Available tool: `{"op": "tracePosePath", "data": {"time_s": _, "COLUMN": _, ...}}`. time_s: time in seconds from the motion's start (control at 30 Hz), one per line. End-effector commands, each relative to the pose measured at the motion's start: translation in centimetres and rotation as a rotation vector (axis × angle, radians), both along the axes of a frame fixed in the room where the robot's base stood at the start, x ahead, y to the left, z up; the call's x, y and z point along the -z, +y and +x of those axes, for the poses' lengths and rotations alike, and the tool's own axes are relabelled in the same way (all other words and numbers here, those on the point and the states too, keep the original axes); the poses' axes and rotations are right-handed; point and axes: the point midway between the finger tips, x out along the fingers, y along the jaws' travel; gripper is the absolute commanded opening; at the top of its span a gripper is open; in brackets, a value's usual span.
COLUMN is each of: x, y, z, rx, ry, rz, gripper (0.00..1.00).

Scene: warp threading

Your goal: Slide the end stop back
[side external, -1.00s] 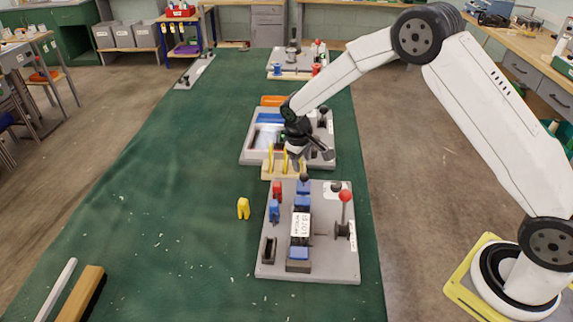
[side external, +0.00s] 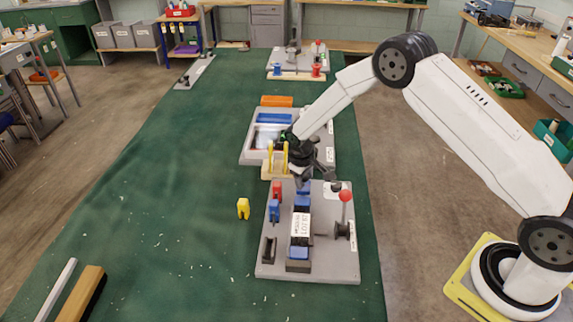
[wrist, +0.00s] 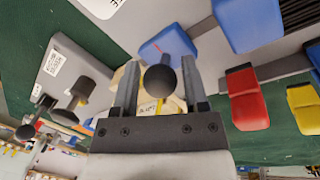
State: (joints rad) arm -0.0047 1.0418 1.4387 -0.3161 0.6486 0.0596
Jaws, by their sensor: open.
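My gripper (side external: 304,180) hangs over the far end of the near grey plate (side external: 335,268). In the wrist view my gripper (wrist: 158,78) is open, with one finger on each side of a dark ball knob (wrist: 160,79). The knob seems to top the end stop; whether either finger touches it I cannot tell. A blue block (wrist: 170,42) with a thin red mark shows behind the knob. In the side view the gripper hides the knob. A row of blue blocks and a white labelled block (side external: 301,229) runs along the plate towards the near end.
A red-ball lever (side external: 345,196) stands on the plate's right side. A wooden rack with yellow pieces (side external: 279,158) stands just beyond.

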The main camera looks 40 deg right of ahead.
Motion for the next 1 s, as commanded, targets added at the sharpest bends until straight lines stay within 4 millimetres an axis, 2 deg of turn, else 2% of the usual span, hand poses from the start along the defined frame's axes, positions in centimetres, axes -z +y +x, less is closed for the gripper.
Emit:
{"op": "tracePosePath", "data": {"time_s": 0.2, "x": 0.02, "y": -0.02, "z": 0.01, "rx": 0.000, "ry": 0.000, "rz": 0.000, "gripper": 0.57}}
{"op": "tracePosePath", "data": {"time_s": 0.23, "x": 0.01, "y": -0.01, "z": 0.01, "rx": 0.000, "ry": 0.000, "rz": 0.000, "gripper": 0.51}}
{"op": "tracePosePath", "data": {"time_s": 0.3, "x": 0.01, "y": -0.01, "z": 0.01, "rx": 0.000, "ry": 0.000, "rz": 0.000, "gripper": 0.28}}
{"op": "tracePosePath", "data": {"time_s": 0.4, "x": 0.00, "y": -0.01, "z": 0.01, "rx": 0.000, "ry": 0.000, "rz": 0.000, "gripper": 0.00}}
{"op": "tracePosePath", "data": {"time_s": 1.0, "x": -0.04, "y": 0.01, "z": 0.02, "rx": 0.000, "ry": 0.000, "rz": 0.000, "gripper": 0.00}}
